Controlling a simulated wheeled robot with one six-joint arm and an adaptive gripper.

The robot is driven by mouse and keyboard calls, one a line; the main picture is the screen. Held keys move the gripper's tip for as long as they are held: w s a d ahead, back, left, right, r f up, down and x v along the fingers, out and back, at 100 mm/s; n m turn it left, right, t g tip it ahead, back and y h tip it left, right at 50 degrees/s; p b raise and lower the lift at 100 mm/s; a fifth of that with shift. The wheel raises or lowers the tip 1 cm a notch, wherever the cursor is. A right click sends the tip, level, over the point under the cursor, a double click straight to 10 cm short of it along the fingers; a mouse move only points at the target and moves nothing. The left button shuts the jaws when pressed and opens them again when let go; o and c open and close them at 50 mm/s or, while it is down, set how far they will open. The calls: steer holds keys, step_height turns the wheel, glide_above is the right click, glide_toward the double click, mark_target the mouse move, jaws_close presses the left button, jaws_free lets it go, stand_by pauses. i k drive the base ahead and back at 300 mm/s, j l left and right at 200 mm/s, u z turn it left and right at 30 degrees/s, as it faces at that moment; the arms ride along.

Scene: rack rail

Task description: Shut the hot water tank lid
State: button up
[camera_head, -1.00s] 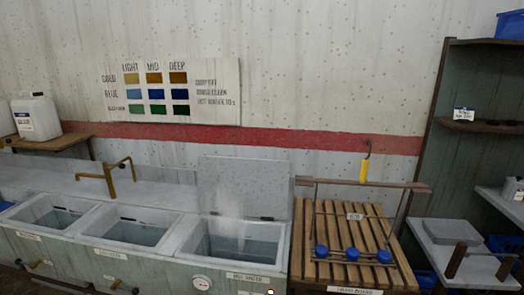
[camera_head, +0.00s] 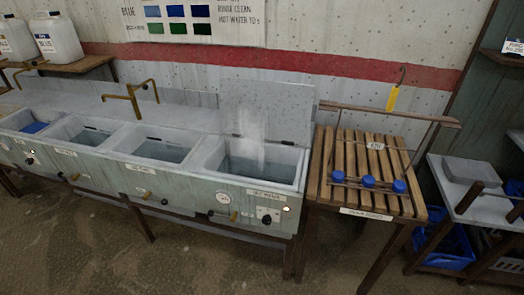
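The hot water tank (camera_head: 210,165) is the rightmost basin of the grey sink row, with a "hot water" label on its front. Its grey lid (camera_head: 265,108) stands upright, hinged at the back edge against the wall side. Steam (camera_head: 245,135) rises from the water inside in front of the lid. A round dial and a small lit lamp show on the tank's front. My gripper is not in view.
A slatted wooden rack table (camera_head: 350,160) with several blue-capped items stands right of the tank. Brass taps (camera_head: 133,97) rise behind the middle basins. Shelves (camera_head: 470,195) and a blue crate (camera_head: 448,247) are at the right. The floor (camera_head: 90,250) in front is clear.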

mark_target(277, 112)
steer(key=i+j, duration=0.25)
steer(key=j, duration=0.15)
steer(key=i+j, duration=0.25)
steer(key=j, duration=0.15)
steer(key=i+j, duration=0.2)
steer(key=j, duration=0.2)
